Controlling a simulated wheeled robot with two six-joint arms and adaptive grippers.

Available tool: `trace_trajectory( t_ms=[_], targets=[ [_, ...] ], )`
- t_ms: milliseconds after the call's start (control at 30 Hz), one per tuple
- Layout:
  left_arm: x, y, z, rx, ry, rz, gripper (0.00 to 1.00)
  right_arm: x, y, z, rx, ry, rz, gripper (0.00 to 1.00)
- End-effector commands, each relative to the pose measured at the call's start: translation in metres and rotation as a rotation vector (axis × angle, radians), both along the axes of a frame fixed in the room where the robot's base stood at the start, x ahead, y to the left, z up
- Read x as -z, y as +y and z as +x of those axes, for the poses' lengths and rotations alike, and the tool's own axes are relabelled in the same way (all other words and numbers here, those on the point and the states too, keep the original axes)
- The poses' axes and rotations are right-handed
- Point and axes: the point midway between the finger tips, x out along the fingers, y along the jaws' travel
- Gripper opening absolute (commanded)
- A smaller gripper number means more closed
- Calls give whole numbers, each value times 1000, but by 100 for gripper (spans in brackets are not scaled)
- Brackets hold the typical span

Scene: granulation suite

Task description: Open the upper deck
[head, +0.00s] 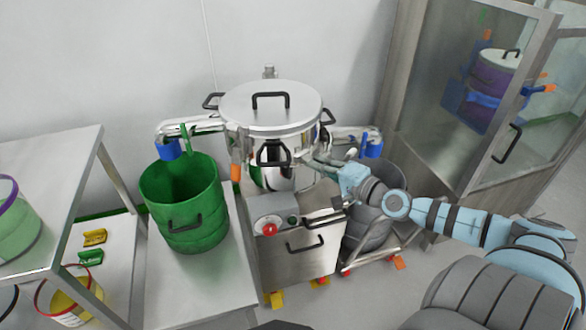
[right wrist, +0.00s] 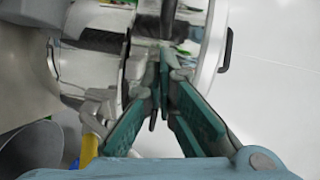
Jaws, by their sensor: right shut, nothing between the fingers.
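The round sifter (head: 272,125) stands on a steel cabinet at the centre of the head view. Its pale top lid (head: 240,102) lies flat in place, with a black loop handle (head: 270,97) on top and black handles at the sides. My right gripper (head: 312,160) reaches in from the right and is shut and empty at the sifter's front right, below the lid rim. In the right wrist view its green fingers (right wrist: 163,90) are together close to the shiny metal side; contact cannot be told. The lid rim (right wrist: 211,50) shows beyond them. My left gripper is not in view.
A green bucket (head: 180,205) stands left of the sifter, a grey bin (head: 370,235) to the right. The cabinet front has a red knob (head: 268,226) and black handles. A glass-doored cabinet (head: 470,90) stands at the right, a steel table (head: 50,190) at the left.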

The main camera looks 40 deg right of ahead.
Motion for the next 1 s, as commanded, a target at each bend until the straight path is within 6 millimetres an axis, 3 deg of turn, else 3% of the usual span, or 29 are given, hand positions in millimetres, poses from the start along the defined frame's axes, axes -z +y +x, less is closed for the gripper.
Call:
trace_trajectory(
  t_ms=[67,267,500,833,1000],
  targets=[
    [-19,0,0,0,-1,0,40,-13,3,16,-2,-14,14,0],
    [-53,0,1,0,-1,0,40,-6,26,46,-15,-9,14,0],
    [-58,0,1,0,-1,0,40,4,40,58,-16,-6,6,0],
    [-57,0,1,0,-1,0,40,5,40,58,-15,-6,5,0],
    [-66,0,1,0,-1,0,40,3,39,59,16,-8,9,0]
  ],
)
